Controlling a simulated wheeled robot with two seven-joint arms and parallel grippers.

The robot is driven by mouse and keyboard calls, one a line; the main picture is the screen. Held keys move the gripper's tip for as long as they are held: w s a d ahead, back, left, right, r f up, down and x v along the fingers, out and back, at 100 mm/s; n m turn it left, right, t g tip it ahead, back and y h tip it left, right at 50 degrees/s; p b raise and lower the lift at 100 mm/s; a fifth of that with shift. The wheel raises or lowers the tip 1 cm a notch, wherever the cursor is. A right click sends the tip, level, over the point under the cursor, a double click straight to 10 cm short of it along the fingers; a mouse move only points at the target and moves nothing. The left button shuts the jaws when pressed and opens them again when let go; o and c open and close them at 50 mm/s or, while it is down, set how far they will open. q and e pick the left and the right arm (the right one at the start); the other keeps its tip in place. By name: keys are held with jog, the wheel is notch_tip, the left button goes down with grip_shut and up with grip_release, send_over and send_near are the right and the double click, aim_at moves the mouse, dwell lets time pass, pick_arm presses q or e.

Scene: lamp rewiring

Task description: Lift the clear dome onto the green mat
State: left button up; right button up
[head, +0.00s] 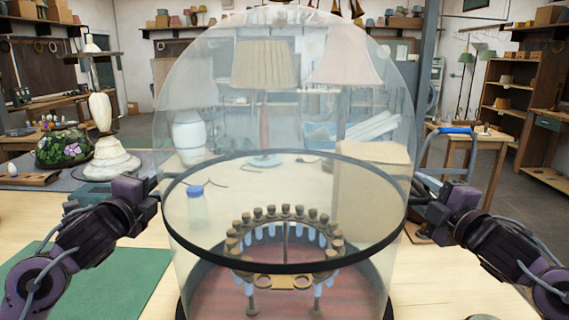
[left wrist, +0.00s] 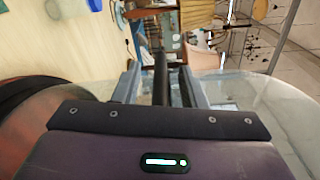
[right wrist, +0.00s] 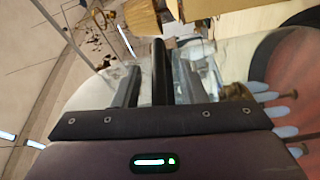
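The clear dome (head: 285,110) is a large glass cover with a black band (head: 285,267) around it. It stands in the centre of the head view, over a red-floored base (head: 235,307), and looks upright. The green mat (head: 120,285) lies at the lower left, bare where it shows. My left gripper (head: 158,193) is at the band's left side and my right gripper (head: 414,197) at its right side. In both wrist views the black band, also seen in the right wrist view (right wrist: 160,70), runs between spread fingers with gaps beside it.
Inside the dome is a ring-shaped rack (head: 285,225) with several blue-tipped pieces. A blue-capped bottle (head: 196,207) shows through the glass. A white lamp base (head: 110,160) and a floral shade (head: 63,147) stand behind left; a pleated lampshade (head: 265,65) is behind the dome.

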pick_arm(q)
grip_shut()
pick_arm(e)
grip_shut()
pick_arm(q)
jog(key=shift+f, duration=0.15)
pick_arm(e)
jog(key=shift+f, duration=0.1)
dwell(0.9)
pick_arm(q)
jog(key=shift+r, duration=0.35)
pick_arm(e)
jog(key=shift+d+r, duration=0.1)
jog(key=shift+r, duration=0.3)
